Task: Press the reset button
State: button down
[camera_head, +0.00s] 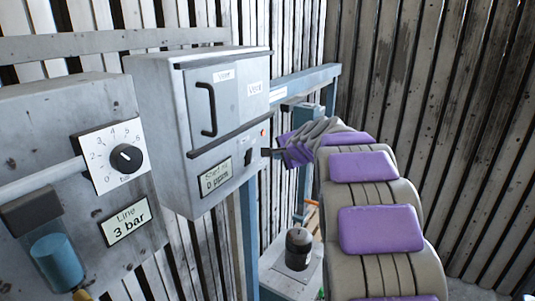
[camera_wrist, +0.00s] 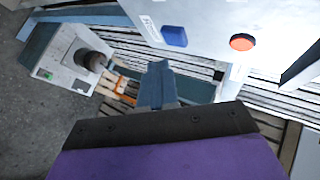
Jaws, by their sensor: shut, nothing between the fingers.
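The grey blower housing (camera_head: 222,125) carries a small orange-red round button (camera_head: 264,132) near its right front edge. I cannot read which one is marked reset. My gripper (camera_head: 268,153) is shut and empty, close to the housing's right edge and just below the orange-red button. In the wrist view its closed tips (camera_wrist: 158,75) appear below the blue button; contact is not visible.
The housing has a door handle (camera_head: 209,109) and a "Start at 0 ppm" plate (camera_head: 215,177). A panel with a dial (camera_head: 126,158) and "Line 3 bar" label is at left. A dark cylinder (camera_head: 298,248) stands on a low pale base. Slatted walls surround it.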

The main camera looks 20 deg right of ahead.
jog(key=shift+a+r, duration=0.1)
jog(key=shift+a, duration=0.65)
jog(key=shift+d, duration=0.7)
jog(key=shift+a, duration=0.1)
jog(key=shift+w+a+p, duration=0.25)
jog(key=shift+a+p, duration=0.15)
jog(key=shift+a, duration=0.15)
jog(key=shift+d, duration=0.2)
